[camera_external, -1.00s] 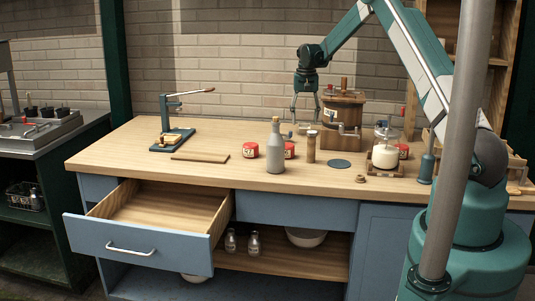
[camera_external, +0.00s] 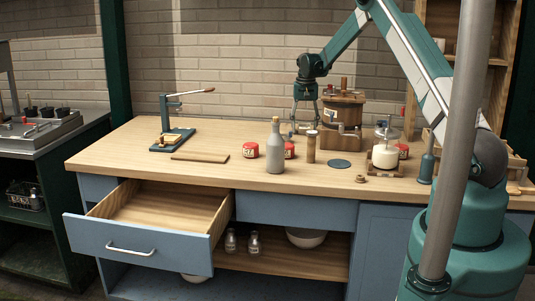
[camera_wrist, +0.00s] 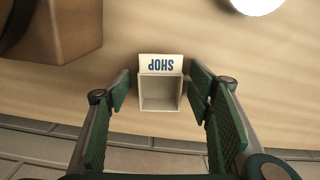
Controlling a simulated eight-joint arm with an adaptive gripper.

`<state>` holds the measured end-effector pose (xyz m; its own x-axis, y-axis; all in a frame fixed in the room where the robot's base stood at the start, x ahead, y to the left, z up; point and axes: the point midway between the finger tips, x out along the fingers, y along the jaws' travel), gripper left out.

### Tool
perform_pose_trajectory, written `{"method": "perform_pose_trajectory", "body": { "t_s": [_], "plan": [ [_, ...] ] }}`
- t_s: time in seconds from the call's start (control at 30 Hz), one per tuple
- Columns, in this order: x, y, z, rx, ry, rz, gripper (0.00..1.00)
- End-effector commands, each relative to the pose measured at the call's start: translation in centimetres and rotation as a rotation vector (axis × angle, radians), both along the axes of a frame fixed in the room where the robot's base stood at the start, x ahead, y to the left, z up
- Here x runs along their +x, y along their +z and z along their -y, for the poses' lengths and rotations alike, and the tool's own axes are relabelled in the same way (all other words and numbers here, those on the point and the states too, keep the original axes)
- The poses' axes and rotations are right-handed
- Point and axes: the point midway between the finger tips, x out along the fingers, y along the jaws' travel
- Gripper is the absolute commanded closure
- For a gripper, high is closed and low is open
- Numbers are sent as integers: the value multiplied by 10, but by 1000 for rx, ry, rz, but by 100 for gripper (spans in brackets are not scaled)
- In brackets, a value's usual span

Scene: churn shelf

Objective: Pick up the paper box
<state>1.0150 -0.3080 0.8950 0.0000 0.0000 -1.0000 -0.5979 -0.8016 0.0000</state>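A small cream paper box (camera_wrist: 160,92) with an open top and the word SHOP on its raised flap is in the wrist view. The word appears upside down. My gripper (camera_wrist: 160,98) is open, with one green-padded finger on each side of the box and a narrow gap showing on both sides. In the external view my gripper (camera_external: 305,128) is low over the back of the wooden table, left of the wooden churn. I cannot make out the box clearly there.
The wooden churn (camera_external: 343,115) stands close to the right of my gripper. A grey bottle (camera_external: 275,150), red tins (camera_external: 250,150) and a brown cylinder (camera_external: 311,147) stand in front. A drawer (camera_external: 135,245) is pulled out.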

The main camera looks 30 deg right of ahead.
Motion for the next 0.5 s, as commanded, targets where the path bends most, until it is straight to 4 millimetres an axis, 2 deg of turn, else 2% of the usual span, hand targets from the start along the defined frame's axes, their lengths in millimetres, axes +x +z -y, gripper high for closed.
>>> {"method": "perform_pose_trajectory", "body": {
  "t_s": [0.03,0.17,0.5],
  "plan": [
    [0,0,0,0,0,0,55],
    [0,0,0,0,0,0,72],
    [0,1,0,0,0,0,72]
  ]
}}
